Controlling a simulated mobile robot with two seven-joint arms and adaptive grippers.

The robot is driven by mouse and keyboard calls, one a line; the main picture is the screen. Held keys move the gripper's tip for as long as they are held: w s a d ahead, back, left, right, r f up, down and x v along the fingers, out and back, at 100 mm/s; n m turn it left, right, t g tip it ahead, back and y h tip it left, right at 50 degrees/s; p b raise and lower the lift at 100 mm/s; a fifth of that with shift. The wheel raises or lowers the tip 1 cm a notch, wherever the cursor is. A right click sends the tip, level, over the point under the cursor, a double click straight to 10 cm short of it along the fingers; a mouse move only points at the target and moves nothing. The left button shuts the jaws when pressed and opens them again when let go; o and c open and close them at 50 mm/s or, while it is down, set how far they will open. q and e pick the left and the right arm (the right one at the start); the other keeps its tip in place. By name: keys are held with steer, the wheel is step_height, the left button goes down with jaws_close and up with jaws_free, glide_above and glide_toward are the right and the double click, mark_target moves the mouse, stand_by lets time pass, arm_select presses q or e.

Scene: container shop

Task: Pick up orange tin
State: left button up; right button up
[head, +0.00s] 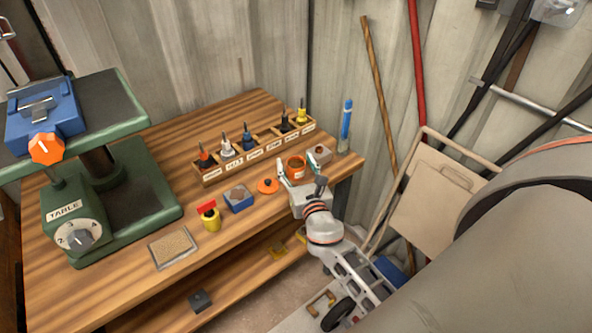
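The orange tin (296,173) stands upright on the wooden workbench, near its right end. Its top looks open, with something brown inside. An orange lid-like disc with a small knob (268,186) lies on the bench to its left. My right gripper (296,166) reaches in from the lower right. Its fingers are spread, one on each side of the tin. Whether they touch it is too small to tell. The gripper body hides part of the bench just in front of the tin. My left gripper is not in view.
A green machine (120,208) fills the bench's left.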

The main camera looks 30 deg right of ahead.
steer(key=c, duration=1.1)
steer(key=shift+r, duration=0.15)
